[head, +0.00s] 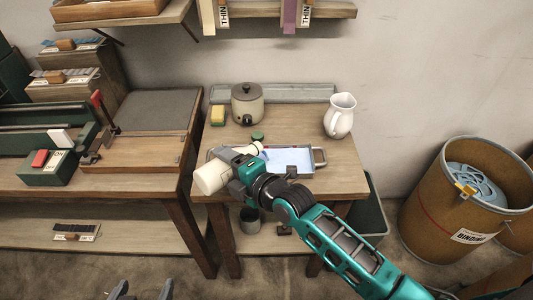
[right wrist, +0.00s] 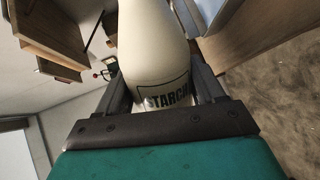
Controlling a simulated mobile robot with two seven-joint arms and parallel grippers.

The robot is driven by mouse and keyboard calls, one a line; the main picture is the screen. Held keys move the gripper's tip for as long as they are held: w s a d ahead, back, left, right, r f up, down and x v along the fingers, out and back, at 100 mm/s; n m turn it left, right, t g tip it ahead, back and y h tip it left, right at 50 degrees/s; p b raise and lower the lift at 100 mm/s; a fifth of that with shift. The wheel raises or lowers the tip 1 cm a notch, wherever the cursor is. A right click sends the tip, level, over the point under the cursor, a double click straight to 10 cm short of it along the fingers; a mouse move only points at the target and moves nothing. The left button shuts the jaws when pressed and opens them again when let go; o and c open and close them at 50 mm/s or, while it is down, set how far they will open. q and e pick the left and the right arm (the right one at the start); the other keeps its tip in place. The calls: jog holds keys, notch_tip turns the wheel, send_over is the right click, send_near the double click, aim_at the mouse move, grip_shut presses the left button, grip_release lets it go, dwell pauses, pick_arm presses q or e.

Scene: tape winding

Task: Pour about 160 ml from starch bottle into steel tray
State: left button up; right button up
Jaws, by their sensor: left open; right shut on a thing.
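The starch bottle (head: 211,178) is cream white and tipped well over, nearly on its side, above the table. Its base points left and its narrow end points right, toward the steel tray (head: 296,156). My right gripper (head: 240,170) is shut around the bottle's body. In the right wrist view the bottle (right wrist: 155,50) sits between the two fingers, with its STARCH label showing. The tray has a pale blue inside; my gripper and arm hide part of it. I cannot tell whether liquid is flowing. My left gripper (head: 140,291) is open and empty at the bottom edge.
A pot with a dark lid (head: 247,104), a yellow sponge (head: 218,115), a small green cap (head: 257,136) and a white pitcher (head: 340,115) stand behind on the table (head: 350,180). A large drum (head: 450,205) is at right. A wooden workbench (head: 130,155) is at left.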

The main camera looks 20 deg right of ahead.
jog(key=shift+a, duration=0.1)
notch_tip(320, 180, down, 2)
jog(key=n+b, duration=0.1)
jog(key=n+h+b, duration=0.1)
jog(key=shift+s+a+n+t+b, duration=0.1)
jog(key=shift+s+n+t+b, duration=0.05)
jog(key=shift+n+t+b, duration=0.2)
jog(key=shift+a, duration=0.1)
jog(key=shift+s+r+n, duration=0.1)
jog(key=shift+n, duration=0.25)
